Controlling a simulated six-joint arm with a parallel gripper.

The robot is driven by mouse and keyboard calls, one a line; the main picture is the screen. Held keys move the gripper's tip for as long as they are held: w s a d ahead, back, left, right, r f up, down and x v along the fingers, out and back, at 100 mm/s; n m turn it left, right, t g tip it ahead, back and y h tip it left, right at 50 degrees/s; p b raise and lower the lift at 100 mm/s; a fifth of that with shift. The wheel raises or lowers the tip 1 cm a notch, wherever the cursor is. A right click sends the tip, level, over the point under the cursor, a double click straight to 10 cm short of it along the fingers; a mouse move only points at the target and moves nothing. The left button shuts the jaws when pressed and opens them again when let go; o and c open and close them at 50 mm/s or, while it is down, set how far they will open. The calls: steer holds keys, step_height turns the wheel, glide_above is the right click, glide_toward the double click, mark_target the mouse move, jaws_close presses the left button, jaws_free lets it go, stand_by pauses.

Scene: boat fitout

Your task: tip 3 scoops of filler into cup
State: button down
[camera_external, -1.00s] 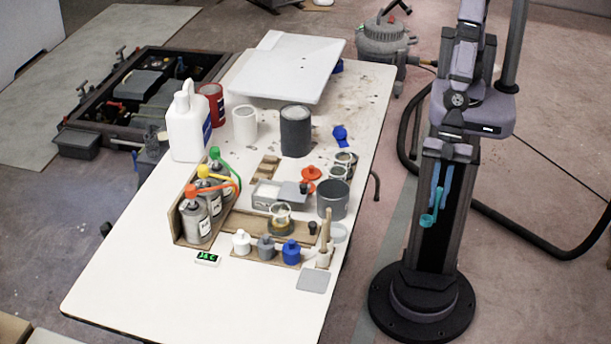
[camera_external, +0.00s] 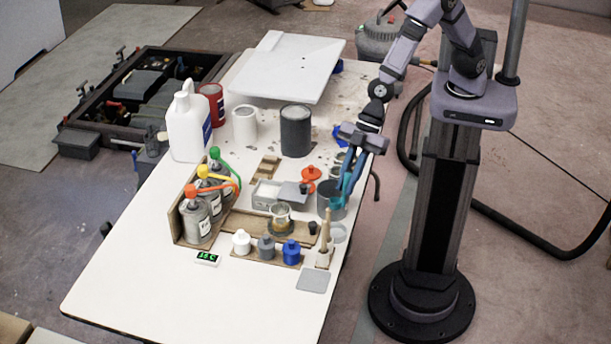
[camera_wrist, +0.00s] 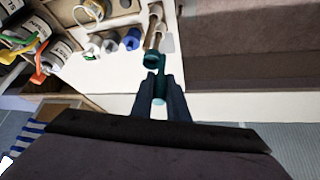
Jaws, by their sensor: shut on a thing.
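My gripper (camera_external: 350,172) is shut on a teal scoop (camera_external: 346,188) near the table's right edge. In the wrist view, my gripper's fingers (camera_wrist: 161,84) are closed on the handle and the scoop's bowl (camera_wrist: 154,60) points away from me. I cannot tell whether the bowl holds anything. In the external view the scoop overlaps a dark grey open pot (camera_external: 331,207); I cannot tell whether it is inside or in front of it. A small clear cup (camera_external: 281,214) with yellowish contents stands upright left of the pot. No filler can be identified for certain.
Small white, grey and blue bottles (camera_external: 291,252) stand at the front, beside an upright wooden-handled tool (camera_external: 325,240). Grey bottles with coloured spouts (camera_external: 196,220) stand left. A grey tray (camera_external: 265,196) and a dark can (camera_external: 296,132) are behind. The table's front left (camera_external: 150,290) is clear.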

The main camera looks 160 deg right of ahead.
steer(key=s+d+f+m+p, duration=0.1)
steer(key=s+d+f, duration=0.1)
steer(key=s+d, duration=0.3)
steer(key=s+d+f+m+g+h, duration=0.1)
steer(key=s+d, duration=0.4)
steer(key=d, duration=0.7)
steer(key=s+d+f+m+h+p, duration=0.1)
steer(key=s+d+f+m, duration=0.2)
steer(key=s+d, duration=0.3)
steer(key=shift+d+f+g+p, duration=0.3)
steer(key=shift+d+g+p, duration=0.1)
steer(key=shift+d, duration=0.75)
steer(key=shift+f, duration=0.15)
step_height(320, 180, down, 10)
steer(key=b, duration=0.9)
steer(key=shift+b, duration=0.4)
step_height(320, 180, up, 9)
steer(key=p, duration=0.6)
steer(key=shift+f, duration=0.15)
